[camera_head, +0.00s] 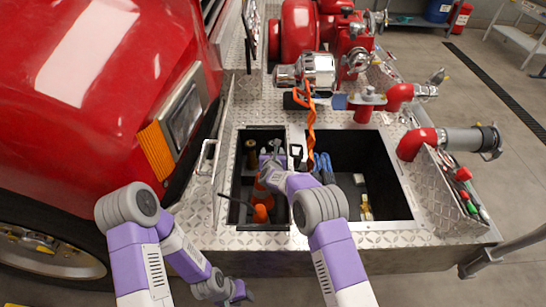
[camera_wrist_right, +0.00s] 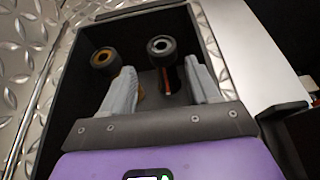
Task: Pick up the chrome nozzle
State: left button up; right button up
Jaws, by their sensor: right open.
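Two dark-rimmed nozzles stand in the left compartment of the deck. In the right wrist view, one has a silvery centre and looks like the chrome nozzle (camera_wrist_right: 161,46); the other is a brass-centred nozzle (camera_wrist_right: 105,60) to its left. My right gripper (camera_wrist_right: 160,70) is open and reaches into the compartment; the silvery nozzle shows between its fingers, with no clear contact. In the head view my right gripper (camera_head: 270,162) and wrist cover part of the compartment. My left gripper (camera_head: 240,291) hangs low in front of the deck, away from the nozzles; its jaw opening is unclear.
The compartment's walls and metal rim (camera_head: 262,227) closely surround my right gripper. The right compartment (camera_head: 361,150) holds blue items. A red pump (camera_head: 300,35) with an orange strap (camera_head: 311,120) stands behind; the red truck body (camera_head: 90,80) is left.

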jog(key=shift+b+x, duration=0.5)
jog(key=shift+x, duration=2.4)
jog(key=shift+d+r, duration=0.1)
jog(key=shift+d, duration=0.05)
jog(key=shift+c, duration=0.2)
grip_shut()
jog(key=shift+w+r, duration=0.1)
jog(key=shift+r, duration=0.05)
